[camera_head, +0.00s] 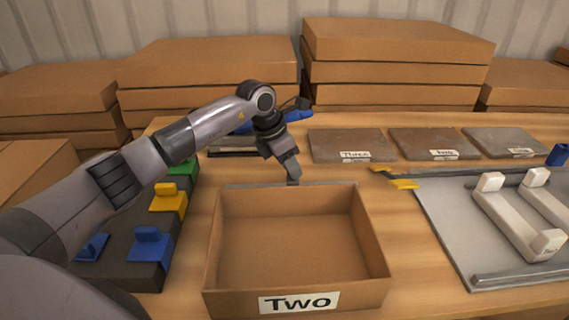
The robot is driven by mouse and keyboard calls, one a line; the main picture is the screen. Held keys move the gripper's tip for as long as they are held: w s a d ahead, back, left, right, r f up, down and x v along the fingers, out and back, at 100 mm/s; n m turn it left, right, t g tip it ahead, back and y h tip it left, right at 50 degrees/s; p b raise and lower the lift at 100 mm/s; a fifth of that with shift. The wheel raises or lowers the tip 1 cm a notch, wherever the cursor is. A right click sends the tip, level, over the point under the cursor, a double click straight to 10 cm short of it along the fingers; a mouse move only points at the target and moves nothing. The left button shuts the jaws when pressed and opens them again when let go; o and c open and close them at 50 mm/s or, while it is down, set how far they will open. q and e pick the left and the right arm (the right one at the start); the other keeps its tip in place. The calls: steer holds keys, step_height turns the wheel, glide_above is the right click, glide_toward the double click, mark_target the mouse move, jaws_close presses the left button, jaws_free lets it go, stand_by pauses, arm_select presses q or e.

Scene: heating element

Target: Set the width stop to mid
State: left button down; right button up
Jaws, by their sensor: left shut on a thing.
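My left gripper (293,177) reaches in from the left and points down just behind the open cardboard box (300,298) labelled "Two". It is shut, with its fingertips at a thin grey bar (245,186) along the box's back edge; the grip itself is too small to see clearly. No part is marked as a width stop, and no "mid" mark is legible. A blue part (298,115) shows behind my left wrist, partly hidden by it. My right gripper is not in view.
A dark block with green, yellow (169,203) and blue (150,245) tabs stands at the left. A grey plate (450,220) with white brackets (505,220) lies at the right. Flat labelled slabs (352,142) and stacked cardboard boxes (395,55) fill the back.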

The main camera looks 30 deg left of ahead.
arm_select(q)
steer(key=c, duration=0.8)
jaws_free()
steer(key=v, duration=0.7)
steer(key=shift+r, duration=0.15)
